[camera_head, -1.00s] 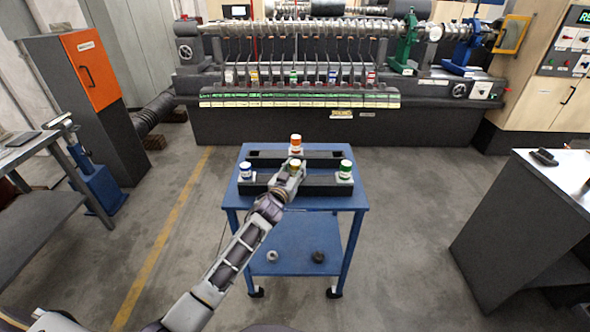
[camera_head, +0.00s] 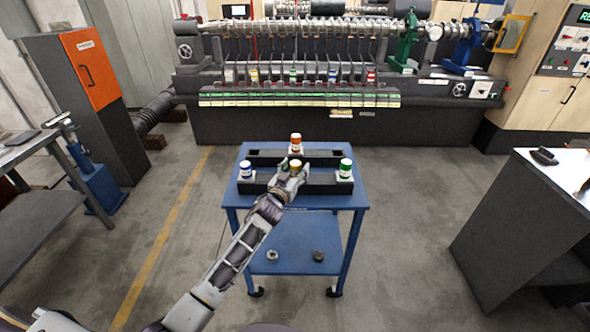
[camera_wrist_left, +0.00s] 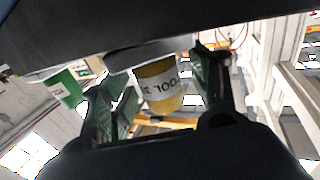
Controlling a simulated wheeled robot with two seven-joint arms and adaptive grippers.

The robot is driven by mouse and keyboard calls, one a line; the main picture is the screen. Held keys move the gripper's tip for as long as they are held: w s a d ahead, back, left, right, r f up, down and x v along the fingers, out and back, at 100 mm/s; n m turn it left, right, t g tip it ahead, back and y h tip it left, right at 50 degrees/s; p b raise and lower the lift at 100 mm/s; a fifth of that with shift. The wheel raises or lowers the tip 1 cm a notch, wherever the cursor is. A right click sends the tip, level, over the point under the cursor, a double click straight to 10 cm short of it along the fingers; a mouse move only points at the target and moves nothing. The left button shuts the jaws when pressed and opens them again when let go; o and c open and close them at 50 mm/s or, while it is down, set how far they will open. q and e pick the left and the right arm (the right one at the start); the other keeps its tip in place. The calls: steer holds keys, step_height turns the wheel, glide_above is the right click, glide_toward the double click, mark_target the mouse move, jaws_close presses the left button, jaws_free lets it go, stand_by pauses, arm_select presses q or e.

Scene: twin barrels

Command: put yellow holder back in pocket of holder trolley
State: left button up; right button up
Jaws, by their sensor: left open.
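The yellow holder (camera_head: 295,164) stands at the middle of the front black rack (camera_head: 322,188) on the blue holder trolley (camera_head: 353,202). My left gripper (camera_head: 290,177) is open at the yellow holder, with a finger on either side of it. In the left wrist view, the labelled yellow holder (camera_wrist_left: 160,88) shows between the two dark fingers, with a gap beside it. Its lower end and the pocket are hidden in the head view by my gripper, so I cannot tell how deep it sits. My right gripper is not in view.
On the front rack, a blue holder (camera_head: 246,169) stands at the left and a green holder (camera_head: 345,169) at the right. An orange holder (camera_head: 296,142) stands on the rear rack (camera_head: 325,157). Two small round parts lie on the lower shelf (camera_head: 295,262). Open floor surrounds the trolley.

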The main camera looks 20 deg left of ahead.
arm_select(q)
steer(key=shift+s, duration=0.25)
steer(key=shift+s+r, duration=0.1)
steer(key=shift+s, duration=0.7)
steer(key=shift+s+a, duration=0.15)
steer(key=shift+s, duration=1.3)
steer(key=shift+s+a, duration=0.15)
steer(key=shift+s, duration=1.25)
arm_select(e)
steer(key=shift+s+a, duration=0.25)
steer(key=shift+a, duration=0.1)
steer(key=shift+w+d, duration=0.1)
arm_select(q)
steer(key=shift+r, duration=0.1)
